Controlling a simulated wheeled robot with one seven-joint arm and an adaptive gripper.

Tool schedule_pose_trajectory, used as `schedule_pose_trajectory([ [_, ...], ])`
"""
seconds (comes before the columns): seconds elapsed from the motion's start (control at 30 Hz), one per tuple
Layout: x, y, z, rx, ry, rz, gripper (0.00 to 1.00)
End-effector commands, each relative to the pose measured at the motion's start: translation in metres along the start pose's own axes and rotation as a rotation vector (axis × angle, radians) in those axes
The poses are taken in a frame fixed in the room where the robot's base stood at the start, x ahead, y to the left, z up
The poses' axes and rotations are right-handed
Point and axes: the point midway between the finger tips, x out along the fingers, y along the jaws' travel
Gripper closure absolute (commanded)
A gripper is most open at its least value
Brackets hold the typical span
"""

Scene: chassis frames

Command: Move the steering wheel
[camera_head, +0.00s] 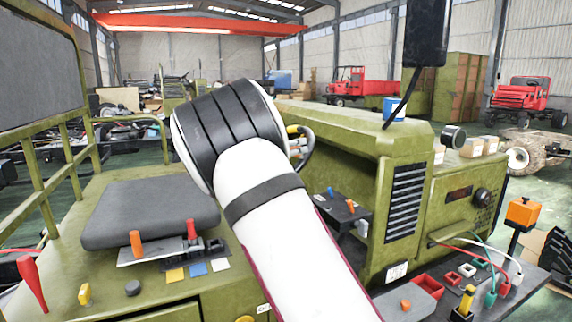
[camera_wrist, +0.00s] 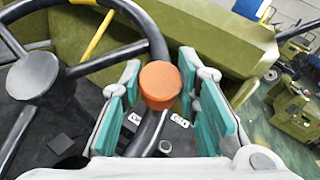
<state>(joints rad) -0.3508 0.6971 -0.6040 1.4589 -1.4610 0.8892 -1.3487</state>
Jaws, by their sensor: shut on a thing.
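The black steering wheel (camera_wrist: 148,22) fills the left and top of the wrist view, with its grey hub (camera_wrist: 34,76) at the left. An orange round knob (camera_wrist: 160,82) sits on its rim. My gripper (camera_wrist: 163,92) has its teal-padded fingers on both sides of the knob and is shut on it.
A dark seat (camera_head: 150,208) and levers (camera_head: 191,230) are left of my arm. The green hood (camera_head: 345,134) lies to the right. A dark tray with red boxes (camera_head: 428,285) is at the lower right. A mirror (camera_head: 426,32) hangs above the hood.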

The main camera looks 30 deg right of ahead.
Motion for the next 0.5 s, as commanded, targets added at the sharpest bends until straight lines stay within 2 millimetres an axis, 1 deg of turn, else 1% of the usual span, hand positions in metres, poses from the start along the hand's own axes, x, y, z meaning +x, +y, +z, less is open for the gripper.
schedule_pose_trajectory([
  [0.03,0.008,-0.005,0.006,-0.016,0.001,0.025,1.0],
  [0.2,0.025,-0.007,0.018,-0.082,0.001,0.122,1.0],
  [0.5,0.043,-0.005,0.029,-0.159,0.001,0.233,1.0],
])
